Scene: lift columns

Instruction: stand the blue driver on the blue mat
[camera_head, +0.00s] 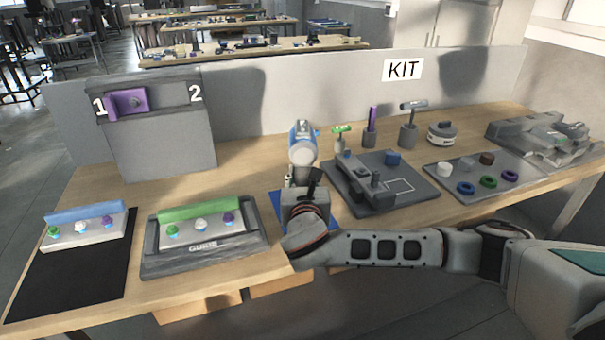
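The blue driver (302,148), blue and grey with a rounded grey end, is upright near the middle of the table. The blue mat (276,203) shows as blue strips on either side of my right gripper, which hides most of it. My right gripper (303,182) is at the driver's lower part, in front of it and over the mat. One dark finger shows to the right of the driver's handle. Whether the fingers close on the handle, and whether the driver's base touches the mat, is hidden. My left gripper is not in view.
A grey fixture board (425,199) and a parts tray (445,181) lie to the right. A guide tray (165,266) and a black mat (45,290) lie left. Upright tools stand behind the fixture. A grey panel (270,100) bounds the back.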

